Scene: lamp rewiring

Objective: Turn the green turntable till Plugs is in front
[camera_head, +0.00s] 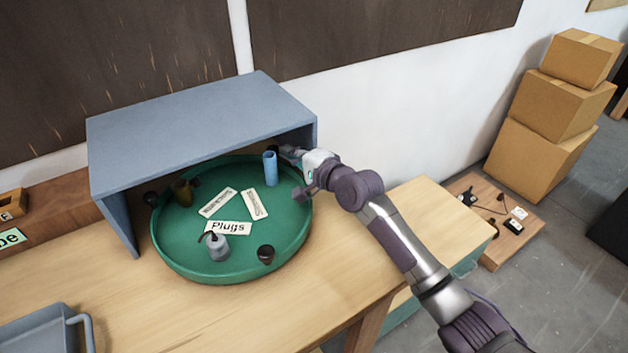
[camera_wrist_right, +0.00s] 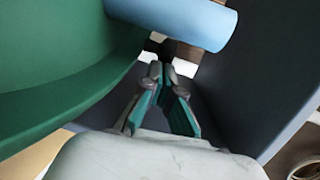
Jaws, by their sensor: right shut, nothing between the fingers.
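The green turntable (camera_head: 185,255) is a round rimmed tray on the workbench, its back part under a grey-blue cover. A grey plug-like piece (camera_head: 217,246) and a dark round piece (camera_head: 266,254) stand near the front. A blue cylinder (camera_head: 270,168) stands at the back right. My right gripper (camera_wrist_right: 165,72) is shut and empty, just outside the rim near the blue cylinder (camera_wrist_right: 190,18). My left gripper is not in view.
The grey-blue cover (camera_head: 200,120) has side walls; its right wall is close to my right gripper. A grey tray (camera_head: 40,332) sits at the front left. Cardboard boxes (camera_head: 540,155) stand on the floor at right. The bench in front of the turntable is clear.

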